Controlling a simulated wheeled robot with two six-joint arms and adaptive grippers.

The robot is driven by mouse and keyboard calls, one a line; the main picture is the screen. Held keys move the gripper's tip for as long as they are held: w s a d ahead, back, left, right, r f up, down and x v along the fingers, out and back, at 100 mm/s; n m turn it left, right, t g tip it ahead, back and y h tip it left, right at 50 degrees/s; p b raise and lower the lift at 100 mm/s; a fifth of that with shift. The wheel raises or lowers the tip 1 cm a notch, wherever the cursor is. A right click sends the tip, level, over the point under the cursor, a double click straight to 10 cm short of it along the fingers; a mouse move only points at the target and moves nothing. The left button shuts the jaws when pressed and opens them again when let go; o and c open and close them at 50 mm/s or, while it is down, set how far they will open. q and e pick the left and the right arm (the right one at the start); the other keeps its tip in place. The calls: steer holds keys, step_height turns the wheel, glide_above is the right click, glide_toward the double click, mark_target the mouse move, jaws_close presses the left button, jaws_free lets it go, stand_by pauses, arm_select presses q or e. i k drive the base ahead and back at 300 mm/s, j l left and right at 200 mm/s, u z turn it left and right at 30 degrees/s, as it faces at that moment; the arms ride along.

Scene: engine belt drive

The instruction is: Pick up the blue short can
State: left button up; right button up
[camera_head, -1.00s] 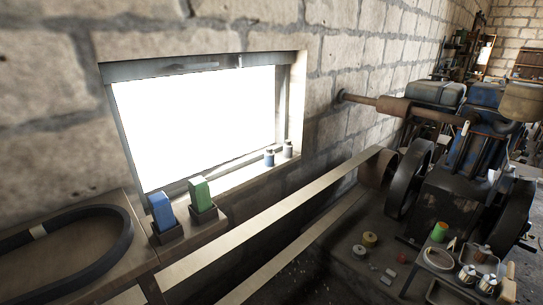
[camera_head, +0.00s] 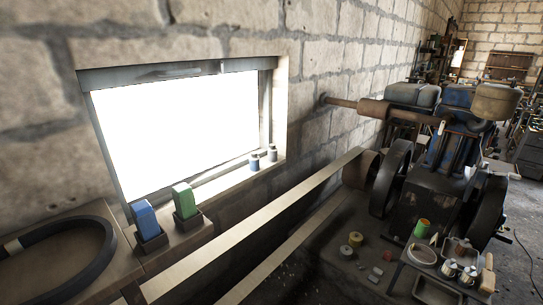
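A small blue can (camera_head: 254,162) stands upright on the window sill, near the sill's right end. A similar small grey can (camera_head: 272,153) stands close beside it on the right. Both are small in the picture, so their details are hard to tell. Neither of my grippers shows in the head view.
A blue block (camera_head: 145,218) and a green block (camera_head: 184,200) stand in dark holders on the ledge. A long flat belt (camera_head: 262,220) runs past the sill to the engine (camera_head: 440,185). A cluttered tray (camera_head: 403,258) stands at the lower right.

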mark_target(253, 162)
steer(key=i+l+u, duration=0.1)
steer(key=u, duration=0.5)
steer(key=i+l+u, duration=0.3)
steer(key=l, duration=0.35)
steer(key=i+l+u, duration=0.1)
steer(key=l, duration=0.25)
steer(key=i+l+u, duration=0.15)
steer(key=l, duration=0.25)
steer(key=i+l+u, duration=0.15)
steer(key=l, duration=0.25)
steer(key=i+l+u, duration=0.15)
steer(key=l, duration=0.25)
